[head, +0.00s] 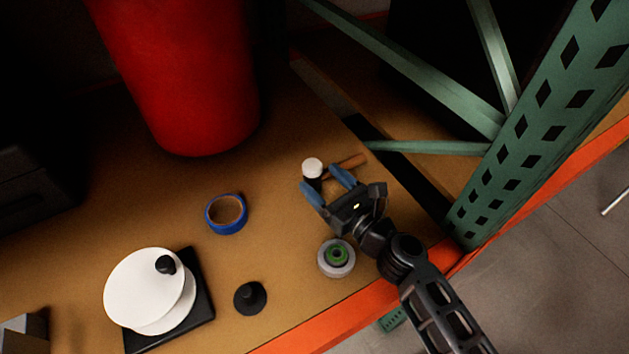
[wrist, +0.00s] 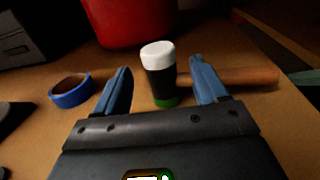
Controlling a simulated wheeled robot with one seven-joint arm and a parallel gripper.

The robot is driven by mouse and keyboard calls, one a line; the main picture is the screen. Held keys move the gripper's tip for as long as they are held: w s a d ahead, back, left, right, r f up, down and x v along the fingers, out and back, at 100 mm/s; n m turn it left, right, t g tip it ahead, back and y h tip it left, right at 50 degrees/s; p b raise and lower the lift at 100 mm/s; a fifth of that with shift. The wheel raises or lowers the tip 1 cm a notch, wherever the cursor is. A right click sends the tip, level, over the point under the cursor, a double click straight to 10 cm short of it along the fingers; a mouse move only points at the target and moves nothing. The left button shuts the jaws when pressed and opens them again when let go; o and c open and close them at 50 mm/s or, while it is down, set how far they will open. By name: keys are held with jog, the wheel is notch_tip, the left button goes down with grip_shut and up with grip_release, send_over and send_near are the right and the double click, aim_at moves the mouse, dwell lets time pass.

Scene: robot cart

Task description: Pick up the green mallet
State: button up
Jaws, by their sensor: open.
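The mallet (head: 313,170) lies on the wooden shelf, with a white top face, a black middle and a wooden handle (head: 348,163) pointing right. In the wrist view the mallet's head (wrist: 159,75) stands upright with a green band at its bottom, and the handle (wrist: 250,77) runs right behind the right finger. My gripper (head: 325,183) is open, its two blue fingers pointing at the head. In the wrist view the head shows between and beyond the fingertips of my gripper (wrist: 161,75). I cannot tell whether a finger touches it.
A blue tape roll (head: 226,214), a grey and green roll (head: 337,258), a black knob-like piece (head: 250,298) and a white disc device (head: 150,290) stand on the shelf (head: 100,220). A red cylinder (head: 190,80) rises behind. A green rack post (head: 540,110) and braces stand right.

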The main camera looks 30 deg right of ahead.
aim_at(307, 165)
jog(key=shift+w+a, duration=0.2)
jog(key=shift+w, duration=0.8)
jog(key=shift+w+a, duration=0.15)
jog(key=shift+w, duration=0.85)
jog(key=shift+w+a, duration=0.2)
jog(key=shift+w, duration=0.8)
jog(key=shift+c, duration=0.2)
jog(key=shift+r+p, duration=0.1)
jog(key=shift+p, duration=0.2)
grip_shut()
notch_tip(307, 165, up, 8)
jog(key=p, duration=0.6)
jog(key=shift+r, duration=0.7)
jog(key=a+f+n+g+y+b, duration=0.2)
jog(key=a+n+y+b, duration=0.2)
jog(key=a+y, duration=0.25)
notch_tip(307, 165, down, 6)
jog(key=b, duration=0.6)
jog(key=shift+s+a+f+b, duration=0.15)
jog(key=shift+f+b, duration=0.05)
jog(key=shift+b, duration=0.15)
